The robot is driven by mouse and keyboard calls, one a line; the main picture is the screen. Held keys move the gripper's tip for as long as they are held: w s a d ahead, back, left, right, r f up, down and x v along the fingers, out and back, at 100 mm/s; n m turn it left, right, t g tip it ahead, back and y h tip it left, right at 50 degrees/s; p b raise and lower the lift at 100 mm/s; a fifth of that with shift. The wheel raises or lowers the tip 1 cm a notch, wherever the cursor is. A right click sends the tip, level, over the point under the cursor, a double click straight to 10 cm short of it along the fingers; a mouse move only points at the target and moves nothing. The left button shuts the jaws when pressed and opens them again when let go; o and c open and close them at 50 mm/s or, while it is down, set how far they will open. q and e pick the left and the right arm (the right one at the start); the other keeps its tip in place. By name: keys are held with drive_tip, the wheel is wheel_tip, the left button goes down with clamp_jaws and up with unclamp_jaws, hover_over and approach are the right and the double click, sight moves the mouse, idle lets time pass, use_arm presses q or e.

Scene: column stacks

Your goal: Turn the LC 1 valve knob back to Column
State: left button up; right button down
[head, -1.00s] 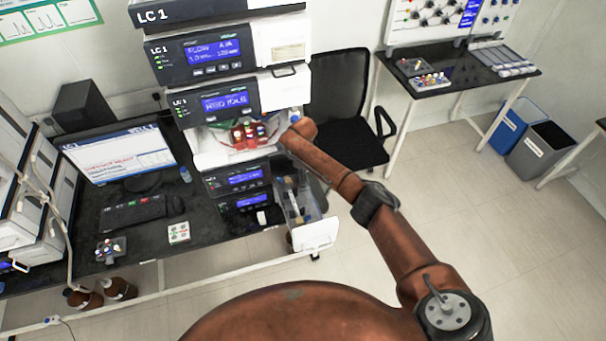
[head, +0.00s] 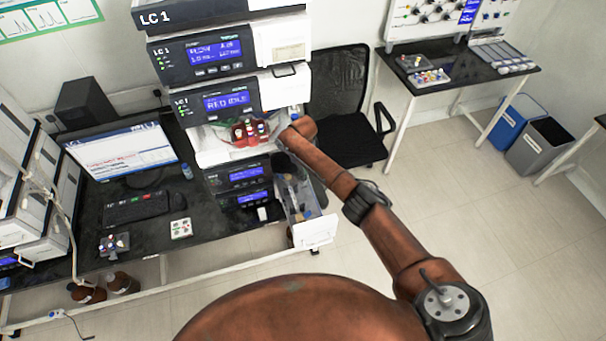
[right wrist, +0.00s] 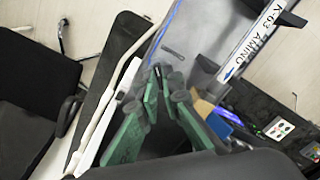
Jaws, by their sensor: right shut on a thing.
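The LC 1 stack (head: 215,100) stands at the centre of the head view, with its open column drawer (head: 314,232) at lower right. My right arm reaches to the stack's right side, and its gripper (head: 284,162) is small and dark above the drawer. In the right wrist view the green fingers (right wrist: 157,78) come together on a small dark piece, apparently the valve knob (right wrist: 152,104). The fingers hide most of it, and its pointing direction cannot be read. In the head view the knob is hidden. My left gripper is not in view.
An office chair (head: 345,110) stands right of the stack. A keyboard (head: 136,207) and a monitor (head: 122,152) are on the bench to the left.

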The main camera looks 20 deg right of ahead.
drive_tip(key=c, duration=2.1)
unclamp_jaws()
wheel_tip(320, 180, up, 12)
